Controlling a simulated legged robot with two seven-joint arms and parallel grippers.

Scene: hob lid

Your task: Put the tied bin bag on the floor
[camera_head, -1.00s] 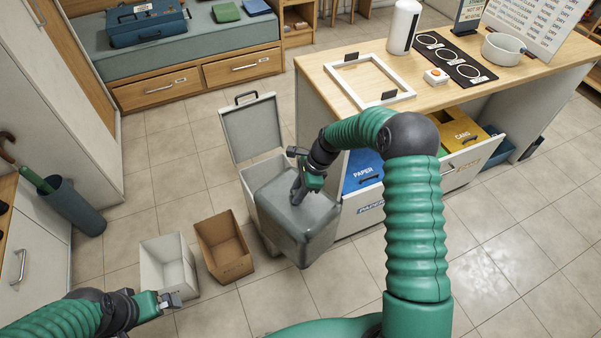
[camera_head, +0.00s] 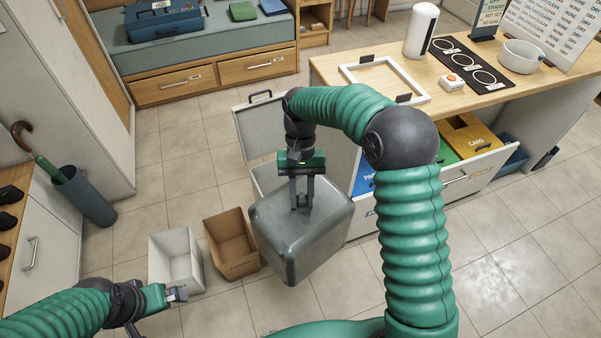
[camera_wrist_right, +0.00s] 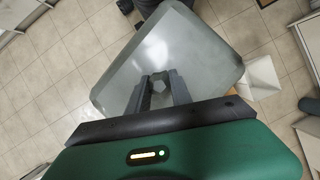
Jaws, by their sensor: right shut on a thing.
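The bin bag (camera_head: 300,240) is a grey, glossy, boxy bundle. My right gripper (camera_head: 301,205) points down and is shut on the top of the bag. The bag appears held up in front of the bin, with tiles around it; its clearance above the floor is hard to judge. In the right wrist view the bag (camera_wrist_right: 170,45) fills the space beyond the fingers (camera_wrist_right: 160,85), which hide its gripped top. The floor (camera_head: 205,318) is beige tile. My left gripper (camera_head: 177,294) is at lower left, away from the bag; its jaw opening is unclear.
The grey bin's raised lid (camera_head: 258,128) stands behind the bag, which hides much of the bin. A white box (camera_head: 172,262) and a brown box (camera_head: 229,247) stand left of the bag. The counter (camera_head: 345,100) with open waste drawers is right. Floor shows in front.

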